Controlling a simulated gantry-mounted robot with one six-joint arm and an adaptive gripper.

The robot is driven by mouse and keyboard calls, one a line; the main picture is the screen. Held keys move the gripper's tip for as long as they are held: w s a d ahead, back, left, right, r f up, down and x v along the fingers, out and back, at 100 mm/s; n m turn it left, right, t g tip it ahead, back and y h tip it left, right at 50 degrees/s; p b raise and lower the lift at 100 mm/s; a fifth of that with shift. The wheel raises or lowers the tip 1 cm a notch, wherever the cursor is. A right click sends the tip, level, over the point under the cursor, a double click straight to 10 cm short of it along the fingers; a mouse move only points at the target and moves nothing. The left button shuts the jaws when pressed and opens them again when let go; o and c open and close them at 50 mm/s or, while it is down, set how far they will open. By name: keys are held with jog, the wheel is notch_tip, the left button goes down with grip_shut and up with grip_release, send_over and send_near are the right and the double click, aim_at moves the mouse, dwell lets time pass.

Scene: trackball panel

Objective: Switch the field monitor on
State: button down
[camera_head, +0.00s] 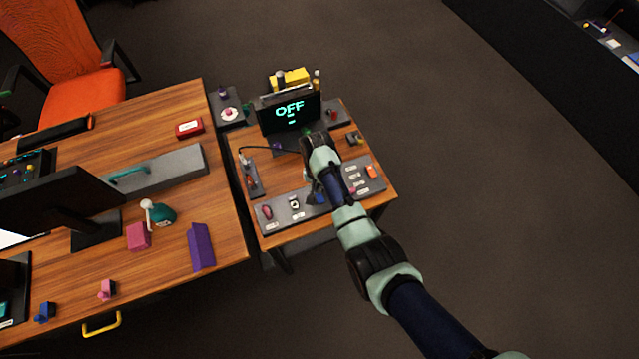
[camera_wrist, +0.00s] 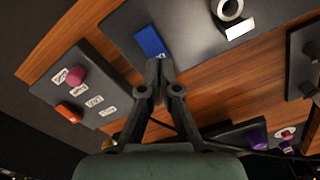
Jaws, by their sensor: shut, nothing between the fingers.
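The field monitor (camera_head: 290,112) stands upright at the back of the small wooden table, and its dark screen reads OFF in cyan letters. My gripper (camera_wrist: 158,68) is shut and empty. In the wrist view its fingertips point at a blue piece (camera_wrist: 151,41) on a dark panel (camera_wrist: 185,42); I cannot tell whether they touch it. The blue piece also shows in the head view (camera_head: 320,199), partly hidden by my arm. A black and white ring-shaped control (camera_wrist: 230,10) with a white label sits on the same panel. The monitor's screen is out of the wrist view.
A grey panel (camera_wrist: 95,88) carries a pink knob (camera_wrist: 76,77), an orange piece (camera_wrist: 69,112) and several labels. A purple knob (camera_wrist: 257,139) sits on another dark block. A larger desk (camera_head: 222,225) stands at the left. Open carpet lies right of the small table.

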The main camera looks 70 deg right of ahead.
jog(key=shift+f+b, duration=0.8)
jog(key=shift+f, duration=0.4)
jog(key=shift+r, duration=0.1)
notch_tip(320, 180, up, 7)
jog(key=p, duration=0.7)
dwell(0.4)
dwell(0.4)
